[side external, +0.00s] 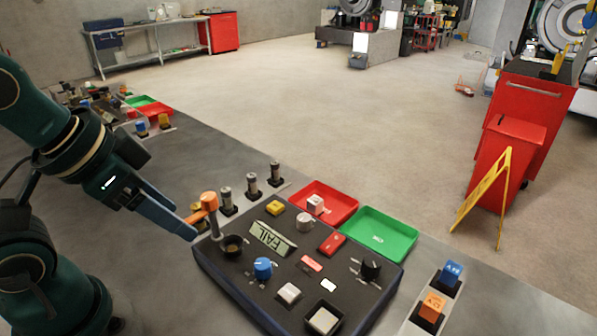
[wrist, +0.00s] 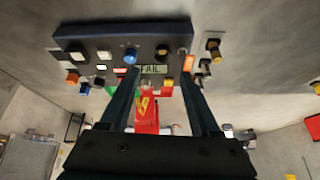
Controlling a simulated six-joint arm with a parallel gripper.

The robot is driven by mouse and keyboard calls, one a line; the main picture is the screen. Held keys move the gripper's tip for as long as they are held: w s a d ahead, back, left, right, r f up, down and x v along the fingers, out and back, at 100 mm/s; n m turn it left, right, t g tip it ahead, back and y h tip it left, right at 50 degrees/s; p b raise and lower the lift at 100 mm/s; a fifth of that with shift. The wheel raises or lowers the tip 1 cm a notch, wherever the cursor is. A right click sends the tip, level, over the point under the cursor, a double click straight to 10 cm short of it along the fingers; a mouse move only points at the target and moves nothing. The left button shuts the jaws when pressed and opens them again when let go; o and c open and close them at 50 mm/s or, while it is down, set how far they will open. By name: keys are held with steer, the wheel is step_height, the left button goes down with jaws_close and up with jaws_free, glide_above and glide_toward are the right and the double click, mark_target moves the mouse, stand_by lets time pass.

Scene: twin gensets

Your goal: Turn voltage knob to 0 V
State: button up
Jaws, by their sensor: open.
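The black control panel (side external: 228,286) carries several knobs and buttons and a display reading FAIL (side external: 271,239). I see a blue knob (side external: 263,268), a black knob (side external: 371,265) and a white knob (side external: 305,222); the labels are too small to tell which is the voltage knob or where it points. The blue knob (wrist: 131,54) also shows in the wrist view, with the panel (wrist: 160,32) at the top. My gripper (side external: 192,226) is open and empty at the panel's left edge, near an orange-topped lever (side external: 209,202). In the wrist view its fingers (wrist: 159,73) stand either side of the display.
Red (side external: 335,205) and green (side external: 378,234) trays lie behind the panel. Metal cylinders (side external: 252,184) stand at the panel's back left. Blue (side external: 450,272) and orange (side external: 432,306) blocks sit at the right. Grey table (side external: 203,157) is bare behind the cylinders.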

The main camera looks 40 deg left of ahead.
steer(key=m, duration=0.1)
steer(key=m+g, duration=0.5)
steer(key=m, duration=1.1)
glide_above(262, 263)
step_height(262, 263, down, 5)
steer(key=shift+w+a+r, duration=0.1)
steer(key=shift+w+r, duration=0.05)
steer(key=shift+s+f+g, duration=0.2)
steer(key=shift+f+g, duration=0.1)
steer(key=shift+f, duration=2.55)
jaws_close()
